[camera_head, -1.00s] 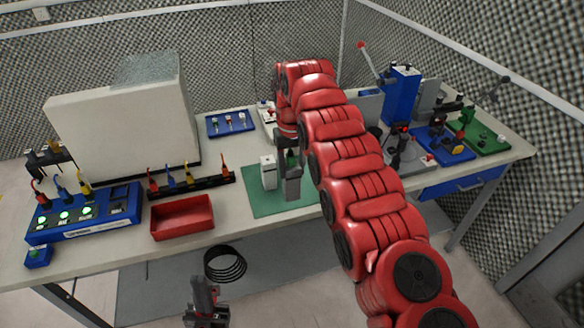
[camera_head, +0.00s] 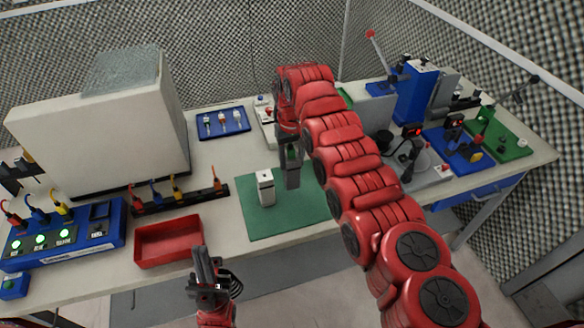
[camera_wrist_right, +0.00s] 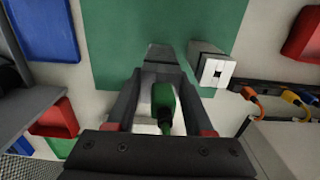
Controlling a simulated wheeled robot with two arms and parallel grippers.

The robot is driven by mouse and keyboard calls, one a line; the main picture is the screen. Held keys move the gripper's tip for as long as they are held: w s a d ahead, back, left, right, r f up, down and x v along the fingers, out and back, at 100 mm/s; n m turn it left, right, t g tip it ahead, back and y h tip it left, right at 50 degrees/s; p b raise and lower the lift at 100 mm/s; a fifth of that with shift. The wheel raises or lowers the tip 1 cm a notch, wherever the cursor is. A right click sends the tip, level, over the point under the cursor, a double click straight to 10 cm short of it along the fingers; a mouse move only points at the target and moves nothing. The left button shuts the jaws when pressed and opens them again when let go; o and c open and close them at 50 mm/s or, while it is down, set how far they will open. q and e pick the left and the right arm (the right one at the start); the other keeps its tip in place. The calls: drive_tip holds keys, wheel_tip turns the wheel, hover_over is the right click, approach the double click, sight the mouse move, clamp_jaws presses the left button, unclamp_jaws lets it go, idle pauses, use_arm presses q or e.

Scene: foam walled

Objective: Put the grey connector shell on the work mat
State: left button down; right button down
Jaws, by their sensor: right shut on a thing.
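The grey connector shell (camera_head: 292,177) is in my right gripper (camera_head: 288,162), over the green work mat (camera_head: 285,222). In the right wrist view, the gripper (camera_wrist_right: 158,88) is shut on the shell (camera_wrist_right: 161,54), with a finger on each side. A green plug (camera_wrist_right: 163,97) with a cable sits at its near end. I cannot tell whether the shell touches the mat. A white connector block (camera_head: 266,188) stands upright on the mat, to the left of the shell. My left gripper (camera_head: 207,264) is empty, near the table's front edge; its finger gap is unclear.
A red tray (camera_head: 170,242) lies left of the mat. Behind it is a dark rack (camera_head: 185,199) with coloured plugs. A blue test box (camera_head: 60,240) stands at the far left. A blue tray (camera_head: 222,122) lies behind the mat. The mat's front part is clear.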

sight(292, 170)
wheel_tip(292, 170, down, 4)
drive_tip(key=shift+s+r+p, duration=0.1)
drive_tip(key=shift+s+p, duration=0.05)
drive_tip(key=shift+p, duration=0.45)
drive_tip(key=shift+f, duration=0.35)
drive_tip(key=shift+c, duration=1.4)
unclamp_jaws()
drive_tip(key=shift+r, duration=0.2)
